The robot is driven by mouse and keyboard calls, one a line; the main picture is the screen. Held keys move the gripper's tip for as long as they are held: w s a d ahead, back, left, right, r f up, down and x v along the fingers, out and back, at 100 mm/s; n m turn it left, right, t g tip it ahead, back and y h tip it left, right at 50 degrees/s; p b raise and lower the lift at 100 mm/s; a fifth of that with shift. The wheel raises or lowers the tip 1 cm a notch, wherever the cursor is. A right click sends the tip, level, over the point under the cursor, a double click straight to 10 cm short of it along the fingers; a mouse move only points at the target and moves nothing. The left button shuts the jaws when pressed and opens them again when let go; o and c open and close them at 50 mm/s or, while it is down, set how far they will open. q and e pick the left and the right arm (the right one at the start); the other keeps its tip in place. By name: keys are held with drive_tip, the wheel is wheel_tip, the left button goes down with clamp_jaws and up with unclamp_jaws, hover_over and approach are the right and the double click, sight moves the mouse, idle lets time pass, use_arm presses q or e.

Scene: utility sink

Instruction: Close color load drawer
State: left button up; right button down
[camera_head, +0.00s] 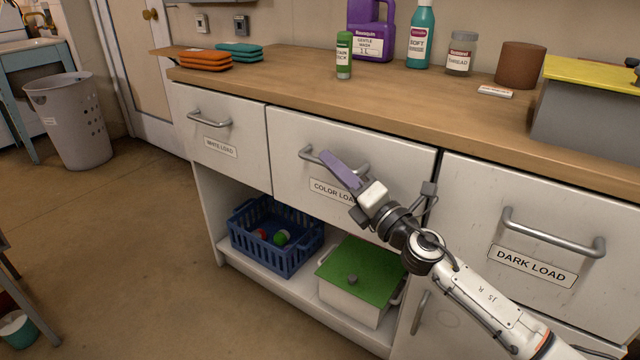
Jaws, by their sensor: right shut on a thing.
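The color load drawer (290,140) is the white middle front under the wooden counter, with a "COLOR LOAD" label (325,189) partly covered by my arm. Its front looks flush or nearly flush with its neighbours; I cannot tell if a small gap remains. My right gripper (340,170) has its purple-grey fingers at the drawer's metal handle (308,154) and is shut on it, hiding the handle's middle. My left gripper is not in view.
The white load drawer (232,125) is at left, the dark load drawer (470,215) at right. Below are a blue basket (290,262) and a green-lidded box (350,298). Bottles and folded cloths stand on the counter (290,85).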

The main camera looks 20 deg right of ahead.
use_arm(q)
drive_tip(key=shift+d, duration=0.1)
use_arm(e)
drive_tip(key=shift+w+d+r, duration=0.1)
drive_tip(key=shift+w+d, duration=0.2)
drive_tip(key=shift+d, duration=0.2)
drive_tip(key=c, duration=1.8)
unclamp_jaws()
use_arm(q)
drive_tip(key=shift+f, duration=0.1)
use_arm(e)
drive_tip(key=shift+f, duration=0.2)
use_arm(q)
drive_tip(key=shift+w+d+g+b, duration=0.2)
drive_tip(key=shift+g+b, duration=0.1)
drive_tip(key=shift+b, duration=0.15)
use_arm(e)
drive_tip(key=v, duration=1)
